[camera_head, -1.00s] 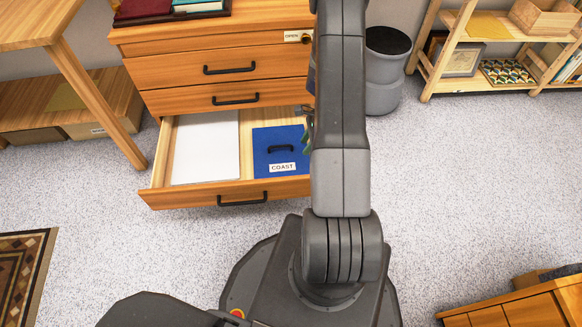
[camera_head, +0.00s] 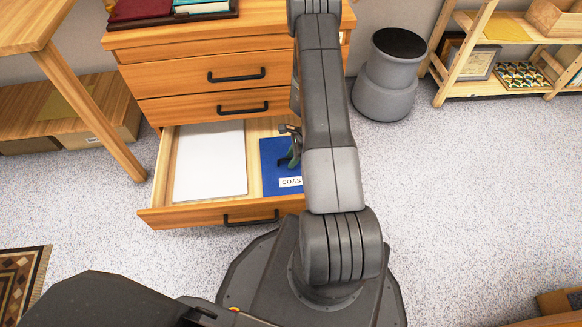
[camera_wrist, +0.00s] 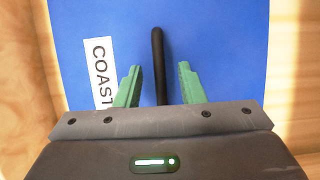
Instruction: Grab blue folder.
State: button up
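The blue folder (camera_head: 272,172) lies flat in the right part of the open bottom drawer (camera_head: 180,217); my arm hides part of it in the head view. In the wrist view the blue folder (camera_wrist: 225,50) fills most of the picture, with a white COAST label (camera_wrist: 103,75) and a black handle (camera_wrist: 158,50). My gripper (camera_wrist: 160,80) is open, with green fingers on either side of the handle's near end and a gap to each side. I cannot tell how far above the folder the fingertips are.
A white flat item (camera_head: 210,160) lies in the left part of the drawer. Drawer walls border the folder. A wooden table leg (camera_head: 95,110) stands at left, and a grey bin (camera_head: 388,80) stands right of the dresser.

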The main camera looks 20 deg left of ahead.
jog(key=shift+a+f, duration=0.25)
jog(key=shift+f, duration=0.3)
grip_shut()
jog(key=shift+r, duration=0.15)
